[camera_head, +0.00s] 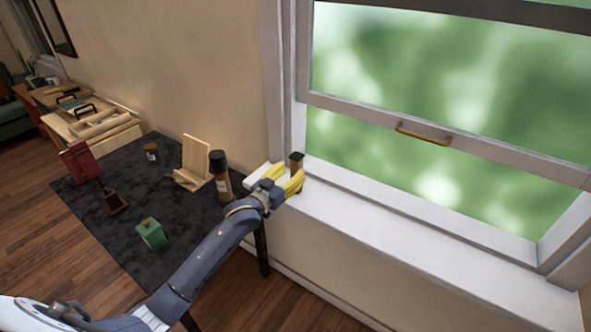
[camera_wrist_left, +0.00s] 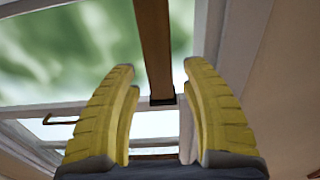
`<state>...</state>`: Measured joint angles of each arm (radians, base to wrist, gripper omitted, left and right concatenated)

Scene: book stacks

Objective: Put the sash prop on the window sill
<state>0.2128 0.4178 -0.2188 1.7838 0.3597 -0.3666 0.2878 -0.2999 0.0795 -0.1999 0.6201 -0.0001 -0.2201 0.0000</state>
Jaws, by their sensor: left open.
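The sash prop (camera_head: 296,158), a brown wooden bar with a dark cap, appears upright at the left end of the white window sill (camera_head: 400,237). My left gripper (camera_head: 290,184) is at this end of the sill, its yellow fingers in front of the bar and hiding its lower part. In the left wrist view, the bar (camera_wrist_left: 154,45) lies in line with the gap between the fingertips (camera_wrist_left: 157,75). The fingers are open, with space on both sides of the bar. Whether its base touches the sill is hidden. My right gripper is out of view.
The sash handle (camera_head: 423,134) is on the raised window. The sill is clear to the right.

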